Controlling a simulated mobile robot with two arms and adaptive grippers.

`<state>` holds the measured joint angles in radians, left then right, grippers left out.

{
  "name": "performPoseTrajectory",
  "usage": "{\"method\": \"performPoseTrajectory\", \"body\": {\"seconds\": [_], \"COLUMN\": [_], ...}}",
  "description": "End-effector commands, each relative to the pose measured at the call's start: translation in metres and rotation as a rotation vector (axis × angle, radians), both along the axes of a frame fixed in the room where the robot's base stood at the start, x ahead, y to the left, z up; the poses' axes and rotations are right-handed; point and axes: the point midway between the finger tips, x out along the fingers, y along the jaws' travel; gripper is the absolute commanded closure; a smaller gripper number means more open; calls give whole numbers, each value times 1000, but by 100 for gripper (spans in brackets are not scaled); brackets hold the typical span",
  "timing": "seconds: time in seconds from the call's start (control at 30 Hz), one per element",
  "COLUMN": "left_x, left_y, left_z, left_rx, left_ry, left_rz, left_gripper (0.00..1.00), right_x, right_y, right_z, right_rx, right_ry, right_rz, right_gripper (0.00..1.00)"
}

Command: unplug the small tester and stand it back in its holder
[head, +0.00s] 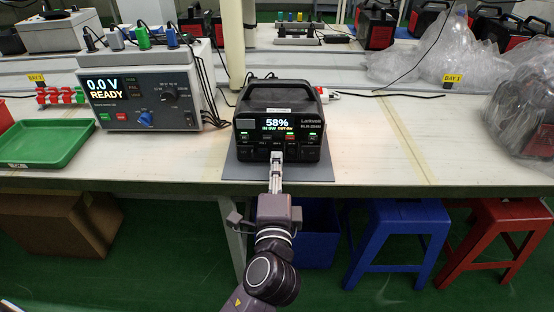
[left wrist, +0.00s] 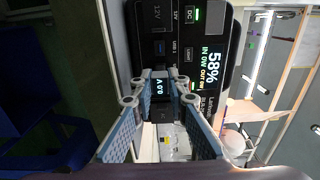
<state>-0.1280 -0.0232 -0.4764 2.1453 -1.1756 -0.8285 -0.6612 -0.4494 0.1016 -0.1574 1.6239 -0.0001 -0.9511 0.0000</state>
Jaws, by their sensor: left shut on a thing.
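The small tester (left wrist: 158,88) is a slim light body with a small lit display, at the front sockets of the black power station (head: 277,97). My left gripper (head: 277,160) is at the lower middle of that front panel, with its fingers on both sides of the tester. In the left wrist view the left gripper (left wrist: 160,75) is shut on it. Whether the tester's plug is fully in the port is hidden by the fingers. I cannot make out a holder for certain. My right gripper is out of view.
The power station stands on a grey mat (head: 235,172) at the bench's front edge. To the left are a bench meter (head: 150,95) reading READY, a green tray (head: 40,145) and a red rack (head: 60,96). Bagged goods (head: 520,110) lie right. The bench right of the mat is clear.

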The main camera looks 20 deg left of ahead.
Motion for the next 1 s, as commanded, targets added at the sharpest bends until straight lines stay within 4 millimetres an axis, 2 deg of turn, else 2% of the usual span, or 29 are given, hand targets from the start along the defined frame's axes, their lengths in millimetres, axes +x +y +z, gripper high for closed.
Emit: {"method": "performPoseTrajectory", "body": {"seconds": [0.27, 1.0], "left_x": [-4, -32], "left_y": [-1, -10], "left_z": [0, 0], "left_rx": [0, -1], "left_ry": [0, 0], "left_rz": [0, 0], "left_gripper": [100, 100], "right_x": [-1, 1], "right_y": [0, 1], "right_z": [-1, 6], "right_rx": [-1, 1], "right_ry": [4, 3], "right_rz": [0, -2], "right_gripper": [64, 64]}}
